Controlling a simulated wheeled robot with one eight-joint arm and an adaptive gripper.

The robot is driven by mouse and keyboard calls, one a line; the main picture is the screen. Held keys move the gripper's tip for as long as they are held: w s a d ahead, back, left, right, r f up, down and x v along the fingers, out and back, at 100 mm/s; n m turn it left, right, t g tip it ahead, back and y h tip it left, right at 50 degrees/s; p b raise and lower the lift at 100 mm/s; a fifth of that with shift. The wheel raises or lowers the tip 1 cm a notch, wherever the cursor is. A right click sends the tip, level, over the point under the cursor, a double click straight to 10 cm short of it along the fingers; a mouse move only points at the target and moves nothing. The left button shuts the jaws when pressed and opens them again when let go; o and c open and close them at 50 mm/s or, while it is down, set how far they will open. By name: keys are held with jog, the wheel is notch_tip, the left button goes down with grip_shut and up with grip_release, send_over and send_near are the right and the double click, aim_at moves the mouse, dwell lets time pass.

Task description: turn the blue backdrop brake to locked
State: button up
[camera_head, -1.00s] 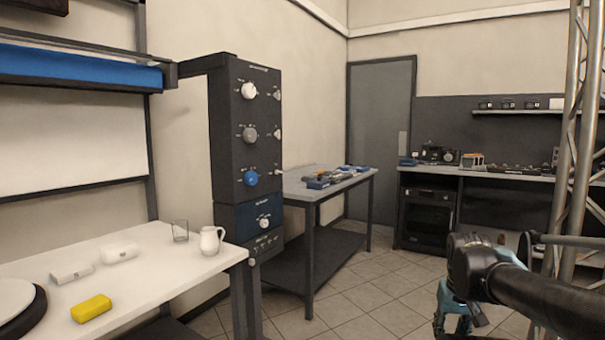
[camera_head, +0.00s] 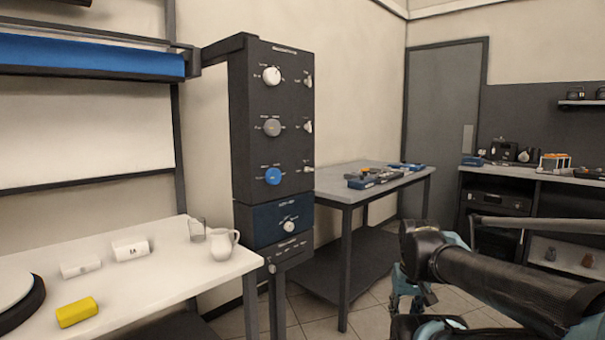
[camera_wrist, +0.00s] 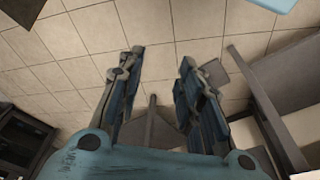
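The blue backdrop brake knob (camera_head: 273,176) is the lowest of three round knobs on the front of a tall dark control column (camera_head: 246,110). Its pointer position is too small to read. A white knob (camera_head: 271,76) is at the top and a grey knob (camera_head: 272,127) in the middle. My gripper (camera_wrist: 160,58) is open and empty in the wrist view, with floor tiles between its fingers. In the head view my arm is at the lower right, well apart from the column, and the gripper fingers there are partly hidden.
A white table (camera_head: 150,270) at left holds a yellow block (camera_head: 77,312), a white pitcher (camera_head: 222,243) and a glass (camera_head: 197,231). A grey table (camera_head: 330,186) with tools stands right of the column. Tiled floor (camera_head: 370,318) shows between that table and my arm.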

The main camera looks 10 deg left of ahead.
jog(key=shift+o, duration=1.4)
jog(key=shift+w, duration=0.1)
jog(key=o, duration=0.4)
jog(key=shift+a+r, duration=0.55)
jog(key=shift+r, duration=0.1)
jog(key=shift+c, duration=0.2)
jog(key=n+t+y, duration=0.9)
jog(key=n+y, duration=0.1)
jog(key=y, duration=0.4)
send_near(311, 170)
jog(key=x, duration=0.9)
jog(key=shift+a, duration=0.1)
jog(key=c, duration=1.1)
